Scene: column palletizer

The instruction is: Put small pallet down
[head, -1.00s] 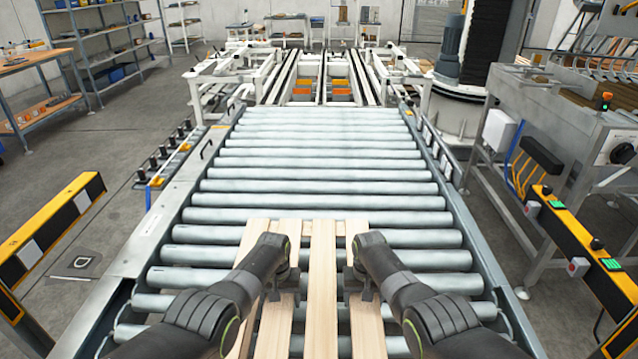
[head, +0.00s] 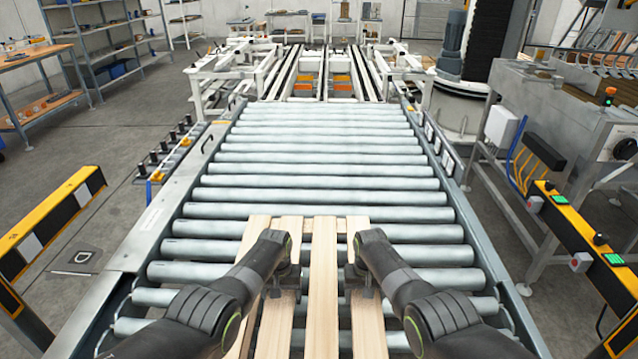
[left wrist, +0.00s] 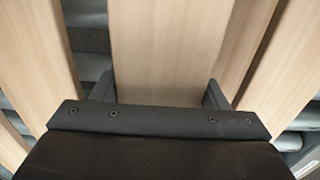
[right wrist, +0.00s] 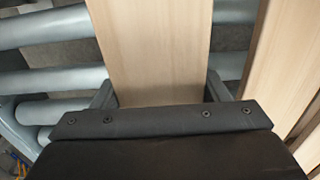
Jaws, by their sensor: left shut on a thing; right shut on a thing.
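The small pallet (head: 323,270) is made of pale wooden slats and shows at the bottom middle of the head view, over the near rollers. I cannot tell whether its underside touches them. My left gripper (head: 283,284) is shut on one of its slats, left of the middle. In the left wrist view the slat (left wrist: 170,50) runs between the fingers. My right gripper (head: 364,284) is shut on a slat on the right side. In the right wrist view that slat (right wrist: 155,50) lies between the fingers. The pallet's near end is cut off by the frame.
A roller conveyor (head: 320,168) runs ahead, its rollers bare beyond the pallet, with metal side rails (head: 160,225). A yellow-black barrier (head: 50,225) stands left. Another barrier with buttons (head: 590,235) and a grey machine (head: 570,120) stand right.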

